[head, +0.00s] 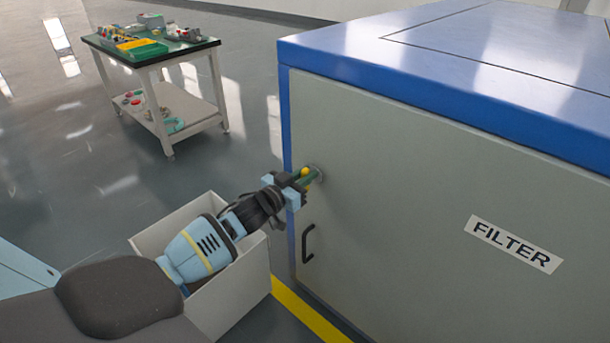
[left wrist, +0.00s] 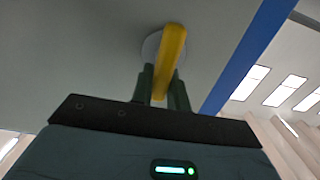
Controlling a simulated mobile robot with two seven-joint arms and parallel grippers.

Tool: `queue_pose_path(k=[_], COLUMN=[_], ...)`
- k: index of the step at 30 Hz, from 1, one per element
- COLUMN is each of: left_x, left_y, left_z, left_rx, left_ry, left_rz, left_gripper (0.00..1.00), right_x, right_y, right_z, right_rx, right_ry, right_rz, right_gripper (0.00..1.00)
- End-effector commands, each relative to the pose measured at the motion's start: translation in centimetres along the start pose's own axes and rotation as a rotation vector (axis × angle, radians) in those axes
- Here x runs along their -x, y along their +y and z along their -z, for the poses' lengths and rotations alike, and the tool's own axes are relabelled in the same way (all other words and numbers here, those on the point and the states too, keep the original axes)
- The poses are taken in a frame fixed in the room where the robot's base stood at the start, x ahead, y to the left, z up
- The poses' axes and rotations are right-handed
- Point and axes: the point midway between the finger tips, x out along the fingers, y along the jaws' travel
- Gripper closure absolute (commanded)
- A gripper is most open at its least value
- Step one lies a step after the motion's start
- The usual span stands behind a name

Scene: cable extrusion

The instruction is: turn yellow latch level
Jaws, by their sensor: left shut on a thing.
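The yellow latch (left wrist: 171,58) sits on a round grey base on the grey cabinet door. In the left wrist view it stands nearly upright in the picture, leaning slightly right at its top. My left gripper (left wrist: 163,90) is shut on the latch, with one dark green finger on each side of it. In the head view my left gripper (head: 308,178) is at the door's upper left, and only a small yellow part of the latch (head: 305,171) shows between the fingers. My right gripper is not in view.
The cabinet (head: 400,190) has a blue top, a FILTER label (head: 513,244) and a black handle (head: 308,243) below the latch. An open white bin (head: 240,290) stands under my left arm. A work table (head: 150,52) with parts stands at the back left.

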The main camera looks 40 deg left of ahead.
Motion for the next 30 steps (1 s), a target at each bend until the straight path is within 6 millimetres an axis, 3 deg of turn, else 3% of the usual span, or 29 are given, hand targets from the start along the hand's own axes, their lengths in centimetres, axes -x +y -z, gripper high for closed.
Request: queue_pose_path(k=[10,30], left_x=[0.0,0.0], left_y=[0.4,1.5], left_z=[0.1,-0.7], left_rx=[-0.188,-0.823], left_ry=[0.001,0.001], left_rz=[0.0,0.0], left_gripper=[1.0,1.0], right_x=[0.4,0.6], right_y=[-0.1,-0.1], right_z=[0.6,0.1], right_rx=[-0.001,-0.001], right_ry=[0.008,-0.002], right_rz=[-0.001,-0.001], right_gripper=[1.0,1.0])
